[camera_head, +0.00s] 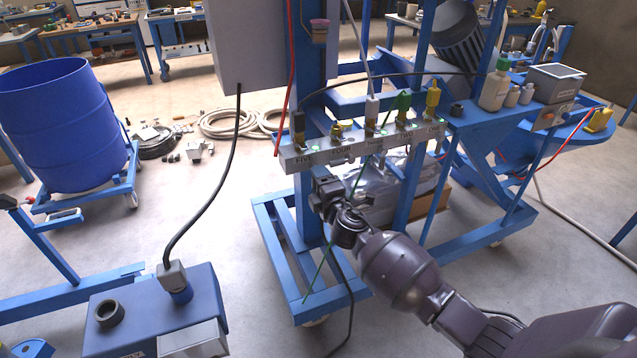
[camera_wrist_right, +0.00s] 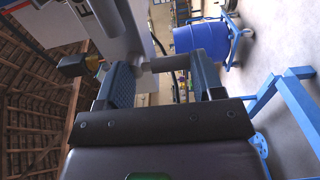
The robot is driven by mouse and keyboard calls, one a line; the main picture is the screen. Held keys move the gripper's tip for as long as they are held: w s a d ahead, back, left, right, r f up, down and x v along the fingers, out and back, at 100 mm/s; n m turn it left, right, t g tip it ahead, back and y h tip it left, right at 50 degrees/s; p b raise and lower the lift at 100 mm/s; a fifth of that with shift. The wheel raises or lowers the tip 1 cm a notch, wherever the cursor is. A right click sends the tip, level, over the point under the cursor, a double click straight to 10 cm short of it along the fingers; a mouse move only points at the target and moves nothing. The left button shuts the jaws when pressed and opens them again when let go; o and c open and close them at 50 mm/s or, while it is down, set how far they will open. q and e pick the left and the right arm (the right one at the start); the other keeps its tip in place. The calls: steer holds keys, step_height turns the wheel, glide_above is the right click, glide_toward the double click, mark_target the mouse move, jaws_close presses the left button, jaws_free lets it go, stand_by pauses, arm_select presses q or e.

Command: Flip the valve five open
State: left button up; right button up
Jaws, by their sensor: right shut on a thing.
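The grey valve manifold (camera_head: 362,146) carries a row of labelled valves, with FIVE at its left end. Valve five (camera_head: 298,127) has a dark fitting on top of the block. My right gripper (camera_head: 326,188) is just below the FIVE end of the manifold. In the right wrist view, the gripper (camera_wrist_right: 163,82) has a grey rod-like handle (camera_wrist_right: 168,63) between its two fingers and is shut on it. This looks like valve five's handle, joined to the pale block (camera_wrist_right: 112,28). In the head view my gripper hides it. My left gripper is not in view.
A grey box (camera_head: 265,45) hangs above the manifold's left end. A blue barrel (camera_head: 62,125) stands at the left. Bottles (camera_head: 496,85) stand on the right shelf. Cables hang beside the frame.

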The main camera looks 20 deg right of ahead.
stand_by(0.5)
steer(key=o, duration=0.9)
steer(key=shift+s, duration=0.1)
steer(key=s, duration=1)
steer(key=shift+s+d+p, duration=0.25)
steer(key=shift+s+p, duration=0.1)
steer(key=shift+p, duration=0.05)
steer(key=s+d+f+m+g, duration=0.1)
steer(key=s+f+m+g, duration=0.1)
steer(key=s+f+m, duration=0.3)
steer(key=s+d+f+m+g, duration=0.1)
steer(key=s+f+m, duration=0.4)
steer(key=s, duration=0.7)
steer(key=s+d+f+m+g, duration=0.1)
steer(key=s+f+m+g, duration=0.2)
steer(key=s+f+m, duration=0.3)
steer(key=shift+s+d+m+g+h, duration=0.2)
steer(key=shift+s+m, duration=0.15)
steer(key=shift+s, duration=0.5)
steer(key=shift+s+d+m+g+h, duration=0.1)
steer(key=shift+s+m+h, duration=0.2)
steer(key=shift+s, duration=0.5)
